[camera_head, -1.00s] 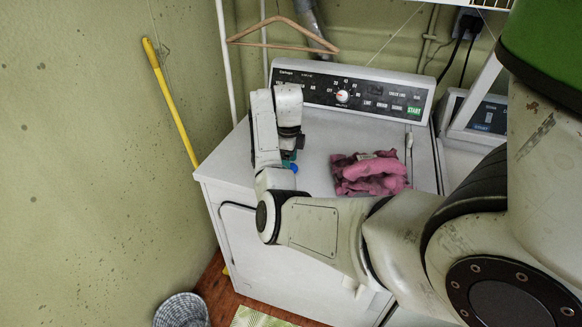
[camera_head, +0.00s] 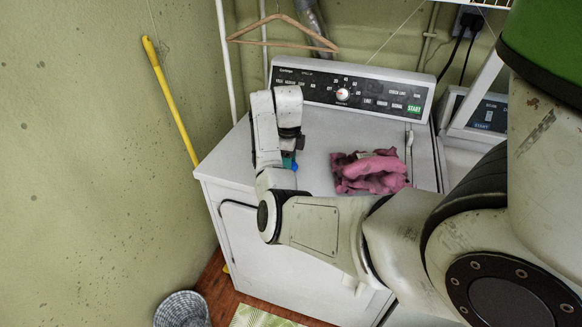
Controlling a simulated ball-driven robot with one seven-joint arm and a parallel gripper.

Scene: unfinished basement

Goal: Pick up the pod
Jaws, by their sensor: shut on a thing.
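My gripper (camera_head: 291,146) is over the left part of the white dryer top, pointing down, mostly hidden by my own wrist links. It is shut on the pod (camera_head: 289,163), of which only a small blue and teal patch shows at the fingertips. The fingers themselves are dark and hard to make out. I cannot tell whether the pod is clear of the dryer top.
A crumpled pink cloth (camera_head: 369,173) lies on the dryer (camera_head: 325,185) to the right of my gripper. The control panel (camera_head: 345,92) rises behind. A wooden hanger (camera_head: 283,33) hangs above it. A basket (camera_head: 182,309) stands on the floor at the lower left.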

